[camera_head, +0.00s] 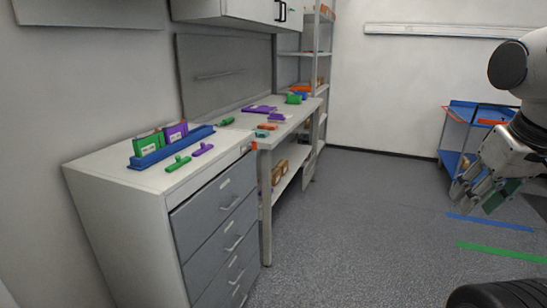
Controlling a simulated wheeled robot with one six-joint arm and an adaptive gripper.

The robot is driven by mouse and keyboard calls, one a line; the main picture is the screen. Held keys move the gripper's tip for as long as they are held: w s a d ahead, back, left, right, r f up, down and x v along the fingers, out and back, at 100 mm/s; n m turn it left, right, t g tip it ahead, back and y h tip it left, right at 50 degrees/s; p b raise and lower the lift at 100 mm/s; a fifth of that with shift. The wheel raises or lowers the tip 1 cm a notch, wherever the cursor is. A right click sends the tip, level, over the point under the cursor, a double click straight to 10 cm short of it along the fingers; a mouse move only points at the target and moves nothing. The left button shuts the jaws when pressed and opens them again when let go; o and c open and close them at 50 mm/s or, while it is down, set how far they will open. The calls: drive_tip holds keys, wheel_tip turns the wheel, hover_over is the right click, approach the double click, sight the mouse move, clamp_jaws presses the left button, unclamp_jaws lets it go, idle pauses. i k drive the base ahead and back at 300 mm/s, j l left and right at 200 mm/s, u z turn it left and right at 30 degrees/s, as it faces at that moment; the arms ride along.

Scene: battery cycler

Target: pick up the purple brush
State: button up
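A small purple brush (203,149) lies on the white top of the drawer cabinet (115,177). A similar green brush (178,163) lies to its left and nearer the front. My gripper (476,199) hangs at the far right over the floor, well away from the cabinet. Its fingers point down and to the left. A dark green piece (508,193) shows against the fingers; I cannot tell whether it is held, part of the gripper or behind it.
A blue rack (174,149) with green and purple cards stands behind the brushes. A workbench (297,114) with more green, purple and orange items adjoins the cabinet. A blue cart (453,124) stands at the right. The grey floor (365,215) between is clear.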

sight(276, 118)
drive_tip(key=i+u, duration=0.15)
drive_tip(key=i, duration=0.55)
drive_tip(key=i+l+u, duration=0.1)
drive_tip(key=i, duration=0.55)
drive_tip(key=z, duration=1.2)
drive_tip(key=u, duration=1.2)
drive_tip(key=i+l+u, duration=0.15)
drive_tip(key=u, duration=0.5)
drive_tip(key=i+l+u, duration=0.3)
drive_tip(key=l, duration=0.3)
drive_tip(key=i+l+u, duration=0.2)
drive_tip(key=l, duration=0.15)
drive_tip(key=i+l+u, duration=0.15)
drive_tip(key=l, duration=0.2)
drive_tip(key=i+l, duration=0.1)
drive_tip(key=l, duration=0.3)
drive_tip(key=i+l, duration=0.1)
drive_tip(key=l, duration=0.25)
drive_tip(key=i+l, duration=0.15)
drive_tip(key=l, duration=0.25)
drive_tip(key=i+l, duration=0.1)
drive_tip(key=l, duration=0.25)
